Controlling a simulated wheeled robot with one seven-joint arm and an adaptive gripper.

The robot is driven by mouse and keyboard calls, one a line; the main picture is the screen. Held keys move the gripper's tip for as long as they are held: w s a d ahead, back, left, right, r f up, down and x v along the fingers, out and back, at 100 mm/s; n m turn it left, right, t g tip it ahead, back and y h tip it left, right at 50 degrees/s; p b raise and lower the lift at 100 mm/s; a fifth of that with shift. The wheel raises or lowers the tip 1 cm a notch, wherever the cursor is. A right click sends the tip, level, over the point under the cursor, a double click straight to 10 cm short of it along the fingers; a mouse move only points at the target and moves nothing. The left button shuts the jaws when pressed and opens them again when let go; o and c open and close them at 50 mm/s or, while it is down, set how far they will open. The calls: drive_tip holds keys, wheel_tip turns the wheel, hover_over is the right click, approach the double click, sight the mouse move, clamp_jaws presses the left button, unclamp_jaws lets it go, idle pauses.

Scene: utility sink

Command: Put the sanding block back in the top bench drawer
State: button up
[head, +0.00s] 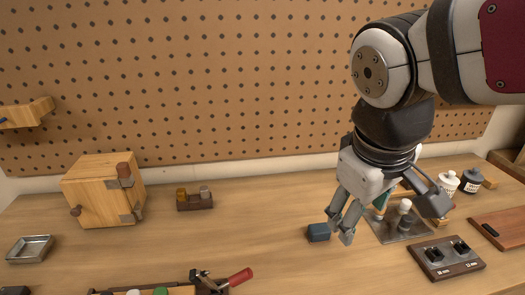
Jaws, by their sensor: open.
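A small dark blue-grey block (318,232), which looks like the sanding block, lies on the wooden benchtop right of centre. My gripper (390,219) is open, low over the bench, with its fingers spread wide. Its left finger is in front of or right beside the block's right end; I cannot tell whether they touch. The block is not between the fingers. No top bench drawer can be made out in this view.
A metal plate with upright pieces (397,231) stands below my gripper. A dark socketed board (446,258) and white and dark jars (448,181) are at right. A wooden cabinet (90,192) and metal tray (30,249) are at left.

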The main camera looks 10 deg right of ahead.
drive_tip(key=w+a+f+n+g+h+b, duration=0.1)
drive_tip(key=w+f+n+g+h+b, duration=0.25)
drive_tip(key=w+f+n, duration=0.65)
drive_tip(key=n+h+b, duration=0.4)
approach(320, 228)
drive_tip(key=shift+t+y, duration=0.25)
drive_tip(key=shift+t, duration=0.2)
drive_tip(key=x, duration=0.4)
drive_tip(key=shift+s+d+f, duration=0.15)
drive_tip(key=shift+s, duration=0.05)
drive_tip(key=shift+x, duration=2.9)
drive_tip(key=shift+s, duration=0.15)
drive_tip(key=shift+c, duration=0.3)
drive_tip(key=c, duration=1.3)
drive_tip(key=shift+r, duration=0.25)
